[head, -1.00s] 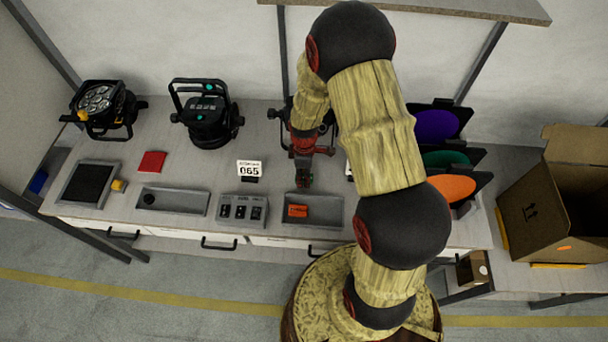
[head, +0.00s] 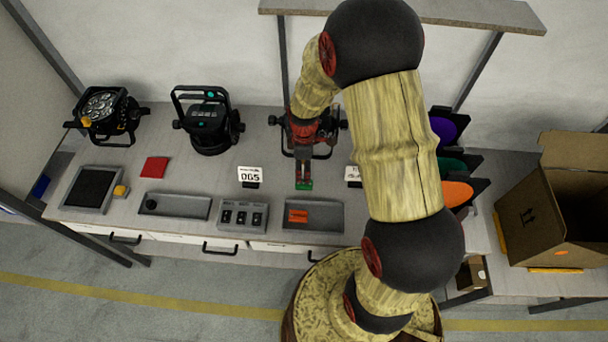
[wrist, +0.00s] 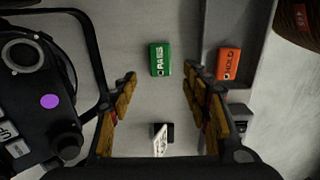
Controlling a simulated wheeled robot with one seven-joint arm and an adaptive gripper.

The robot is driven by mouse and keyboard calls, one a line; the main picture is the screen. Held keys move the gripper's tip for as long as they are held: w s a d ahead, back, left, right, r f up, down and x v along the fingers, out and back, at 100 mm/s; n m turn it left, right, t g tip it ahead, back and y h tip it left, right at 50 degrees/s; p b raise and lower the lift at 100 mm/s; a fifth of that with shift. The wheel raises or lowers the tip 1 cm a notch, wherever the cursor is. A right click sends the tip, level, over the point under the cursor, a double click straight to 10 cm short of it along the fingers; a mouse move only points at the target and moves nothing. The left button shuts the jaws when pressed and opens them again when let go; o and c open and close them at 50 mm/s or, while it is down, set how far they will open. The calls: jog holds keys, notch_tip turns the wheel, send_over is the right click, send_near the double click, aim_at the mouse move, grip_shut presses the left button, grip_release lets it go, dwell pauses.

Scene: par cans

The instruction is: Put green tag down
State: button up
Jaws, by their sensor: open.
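The green tag (head: 304,185), a small flat block, lies on the bench behind the grey tray (head: 330,222). In the wrist view the green tag (wrist: 160,59) lies face up with white lettering that reads PASS. My gripper (head: 304,174) is above it in the head view, pointing down. In the wrist view my gripper (wrist: 160,76) is open, with the tag past its fingertips in line with the gap and nothing between the fingers. An orange tag (head: 298,216) reading HOLD lies in the grey tray; it also shows in the wrist view (wrist: 229,63).
A par can (wrist: 40,110) stands close to my gripper on the left in the wrist view. A cardboard box (head: 530,215) stands at the right.

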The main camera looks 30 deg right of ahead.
jog(key=s+a+r+m+t, duration=0.1)
jog(key=s+a+r+m, duration=0.1)
jog(key=r, duration=0.9)
jog(key=s+a+r+m+t, duration=0.2)
jog(key=a+r+m, duration=0.1)
jog(key=r, duration=0.8)
jog(key=s+a+r+m+t, duration=0.1)
jog(key=s+a+r+m, duration=0.1)
jog(key=s+r, duration=0.4)
jog(key=s+a+r+m+t, duration=0.1)
jog(key=s+a+r+m, duration=0.1)
jog(key=s+r+m, duration=0.2)
jog(key=s+r, duration=0.1)
jog(key=s, duration=0.2)
jog(key=shift+s+a+r+t, duration=0.25)
jog(key=shift+s+r+t, duration=0.05)
jog(key=shift+r, duration=0.1)
notch_tip(320, 180, down, 4)
jog(key=b, duration=0.3)
jog(key=shift+b, duration=0.3)
